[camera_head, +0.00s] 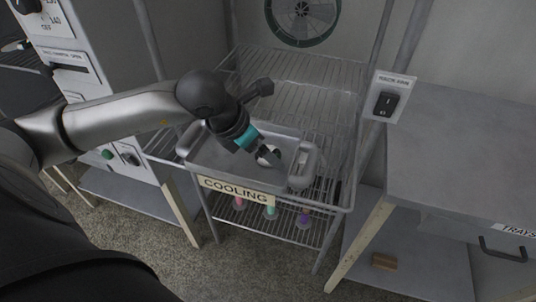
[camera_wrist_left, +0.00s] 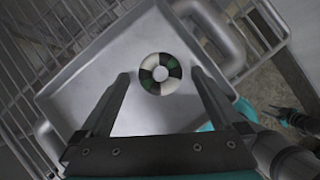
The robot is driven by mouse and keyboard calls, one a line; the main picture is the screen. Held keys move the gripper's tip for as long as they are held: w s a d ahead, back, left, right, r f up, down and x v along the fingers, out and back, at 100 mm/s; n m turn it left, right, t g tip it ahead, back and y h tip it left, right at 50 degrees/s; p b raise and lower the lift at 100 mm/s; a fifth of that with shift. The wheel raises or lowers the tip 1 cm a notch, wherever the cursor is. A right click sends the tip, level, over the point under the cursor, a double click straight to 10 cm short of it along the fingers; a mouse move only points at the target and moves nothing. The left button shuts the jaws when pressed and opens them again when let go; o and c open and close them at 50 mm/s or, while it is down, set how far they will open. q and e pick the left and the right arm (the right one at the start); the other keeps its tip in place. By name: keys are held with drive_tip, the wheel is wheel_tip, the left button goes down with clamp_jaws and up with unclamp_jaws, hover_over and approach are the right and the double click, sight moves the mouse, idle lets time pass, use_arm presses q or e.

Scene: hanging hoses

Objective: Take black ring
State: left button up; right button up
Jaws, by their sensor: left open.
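A ring (camera_wrist_left: 161,74) with white, black and dark green segments lies in a grey metal tray (camera_wrist_left: 78,92). No plain black ring shows. In the head view the ring (camera_head: 268,155) is partly covered by my left gripper (camera_head: 262,149). The tray (camera_head: 213,158) sits on a wire rack behind a "COOLING" sign. My left gripper reaches down into the tray. In the left wrist view its two fingers (camera_wrist_left: 161,82) are apart, with the ring between and just beyond their tips. Whether they touch it cannot be told. My right gripper is not in view.
The wire rack (camera_head: 310,72) has free room behind the tray. The tray's raised handle (camera_head: 303,165) is close to the gripper. Several coloured items (camera_head: 271,212) stand on the lower shelf. A grey table (camera_head: 460,150) and a switch box (camera_head: 387,103) are at right.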

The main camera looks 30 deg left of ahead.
use_arm(q)
drive_tip(key=shift+f, duration=0.15)
drive_tip(key=c, duration=1.4)
